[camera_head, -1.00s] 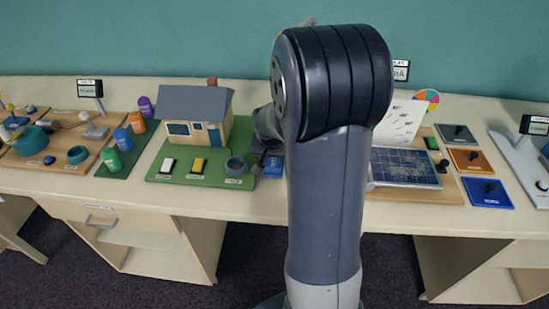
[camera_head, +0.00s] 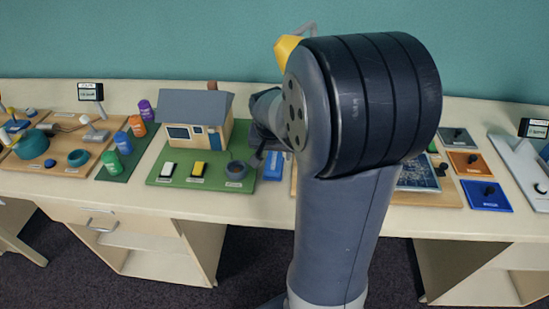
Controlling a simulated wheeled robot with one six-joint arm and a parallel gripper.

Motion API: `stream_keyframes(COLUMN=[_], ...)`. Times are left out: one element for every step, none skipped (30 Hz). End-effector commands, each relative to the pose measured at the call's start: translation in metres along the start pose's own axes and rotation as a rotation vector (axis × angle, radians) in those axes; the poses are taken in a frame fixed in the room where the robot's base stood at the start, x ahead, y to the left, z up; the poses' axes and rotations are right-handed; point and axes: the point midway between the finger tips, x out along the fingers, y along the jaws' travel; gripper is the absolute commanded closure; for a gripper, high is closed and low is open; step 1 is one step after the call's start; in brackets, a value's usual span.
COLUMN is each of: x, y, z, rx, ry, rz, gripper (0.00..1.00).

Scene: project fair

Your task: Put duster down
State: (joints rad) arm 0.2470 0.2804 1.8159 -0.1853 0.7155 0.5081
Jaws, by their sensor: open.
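My gripper (camera_head: 258,157) shows only in part, low over the right end of the green board, just right of a small dark round cup (camera_head: 236,170). My own arm covers much of it, and its fingers are small and dark here. I cannot make out a duster for certain. A blue thing (camera_head: 273,166) shows partly just right of my gripper, and I cannot tell what it is.
The model house (camera_head: 196,118) stands on the green board (camera_head: 165,179), with white and yellow blocks in front. A yellow lamp-like thing (camera_head: 286,49) shows behind my arm. Bottles and a teal pot (camera_head: 32,145) are at left. Coloured plates (camera_head: 485,194) are at right.

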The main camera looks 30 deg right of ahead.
Motion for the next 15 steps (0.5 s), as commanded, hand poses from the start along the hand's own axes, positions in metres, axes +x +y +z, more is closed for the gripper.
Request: stream_keyframes(x=[-0.012,-0.017,-0.025,-0.029,-0.034,-0.04,-0.043,-0.047,-0.051,-0.053,-0.055,-0.056,-0.057,-0.058,-0.059], y=[-0.001,-0.001,-0.001,-0.001,-0.001,-0.001,-0.001,-0.001,-0.001,-0.001,-0.001,-0.001,-0.001,-0.001,-0.001], z=[-0.001,-0.001,-0.001,-0.001,-0.001,-0.002,-0.001,-0.001,-0.001,-0.001,-0.001,-0.001,-0.001,-0.001,-0.001], rx=[0.0,0.0,0.0,0.0,0.0,0.0,-0.001,-0.001,-0.001,-0.001,-0.001,-0.001,-0.001,-0.001,-0.001], ry=[0.006,0.006,0.005,0.005,0.005,0.006,0.005,0.004,0.005,0.004,0.003,0.002,0.002,0.002,0.002], rz=[-0.003,-0.003,-0.003,-0.003,-0.003,-0.003,-0.003,-0.003,-0.003,-0.002,-0.002,-0.002,-0.002,-0.002,-0.002], gripper=[0.41,0.41,0.41,0.41,0.41,0.41,0.41,0.41,0.41,0.41,0.41,0.41,0.41,0.41,0.41])
